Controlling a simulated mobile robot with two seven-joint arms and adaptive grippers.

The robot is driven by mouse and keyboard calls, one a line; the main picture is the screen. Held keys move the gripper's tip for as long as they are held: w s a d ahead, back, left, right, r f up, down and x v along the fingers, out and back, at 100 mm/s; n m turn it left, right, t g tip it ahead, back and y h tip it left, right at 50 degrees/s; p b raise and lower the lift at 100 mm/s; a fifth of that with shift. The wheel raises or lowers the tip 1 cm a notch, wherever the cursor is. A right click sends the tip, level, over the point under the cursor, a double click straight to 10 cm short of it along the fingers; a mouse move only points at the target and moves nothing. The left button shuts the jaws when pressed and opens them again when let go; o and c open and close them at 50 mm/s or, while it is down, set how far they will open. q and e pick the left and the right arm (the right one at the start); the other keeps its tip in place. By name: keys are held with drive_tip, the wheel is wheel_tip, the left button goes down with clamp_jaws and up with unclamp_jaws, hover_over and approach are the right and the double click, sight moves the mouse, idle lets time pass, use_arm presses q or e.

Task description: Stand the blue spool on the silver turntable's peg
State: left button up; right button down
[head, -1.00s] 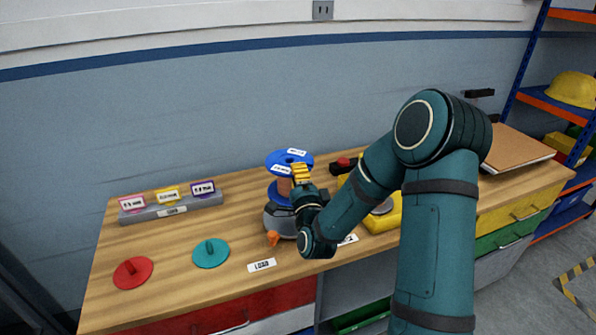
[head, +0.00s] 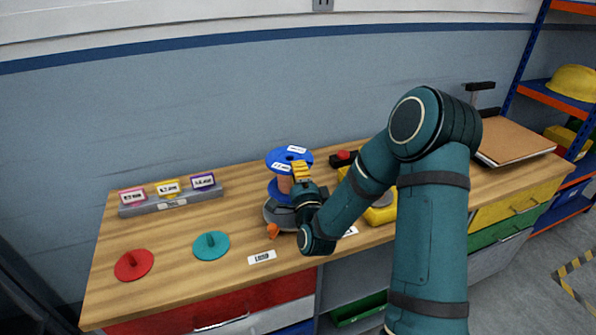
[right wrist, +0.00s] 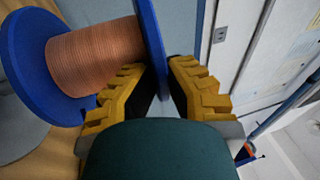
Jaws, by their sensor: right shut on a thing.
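The blue spool (head: 285,182), wound with copper-coloured wire, is upright at or just above the silver turntable (head: 270,213) in the head view. Its lower flange hides the turntable's middle and the peg, so I cannot tell whether it touches. My right gripper (head: 301,171) is shut on the rim of the upper flange from the right. In the right wrist view the spool (right wrist: 95,55) shows large at the left, with its flange between the yellow fingers of the right gripper (right wrist: 160,82). My left gripper is not in view.
An orange part (head: 273,230) sits at the turntable's front. A red disc (head: 133,265) and a teal disc (head: 211,245) lie to the left. A grey label rack (head: 172,202) stands behind them. A yellow device (head: 381,212) is right, partly behind my arm.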

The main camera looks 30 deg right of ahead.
drive_tip(key=shift+f, duration=0.15)
drive_tip(key=shift+f, duration=1.25)
drive_tip(key=shift+f, duration=0.25)
idle(0.5)
drive_tip(key=shift+f, duration=0.75)
drive_tip(key=shift+f, duration=0.2)
drive_tip(key=shift+f, duration=0.35)
drive_tip(key=shift+f, duration=0.1)
idle(0.4)
drive_tip(key=shift+f, duration=0.8)
drive_tip(key=shift+s+f, duration=0.1)
drive_tip(key=shift+f, duration=0.05)
